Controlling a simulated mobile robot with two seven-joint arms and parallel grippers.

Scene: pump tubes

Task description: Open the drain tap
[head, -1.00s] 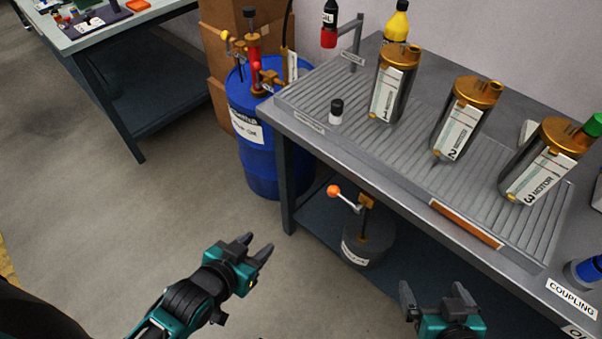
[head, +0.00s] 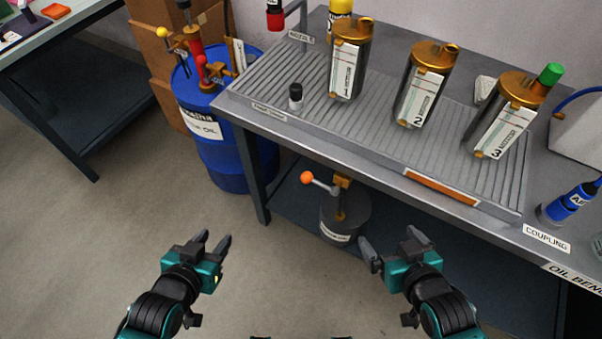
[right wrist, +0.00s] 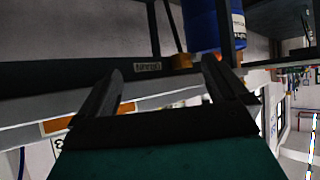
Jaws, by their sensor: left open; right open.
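The drain tap (head: 342,182) is a brass fitting under the front edge of the oil bench, with a grey lever ending in an orange ball (head: 306,177). The lever points left, roughly sideways. A dark grey can (head: 351,214) stands beneath it on the lower shelf. My left gripper (head: 214,241) is open and empty, left of the tap and nearer the camera. My right gripper (head: 390,240) is open and empty, nearer the camera and to the right of the tap. In the dim right wrist view, its fingers (right wrist: 163,68) are spread with nothing between them.
A blue drum (head: 222,160) stands left of the bench leg (head: 252,175). An orange plate (head: 441,188) sits on the tray's front edge.

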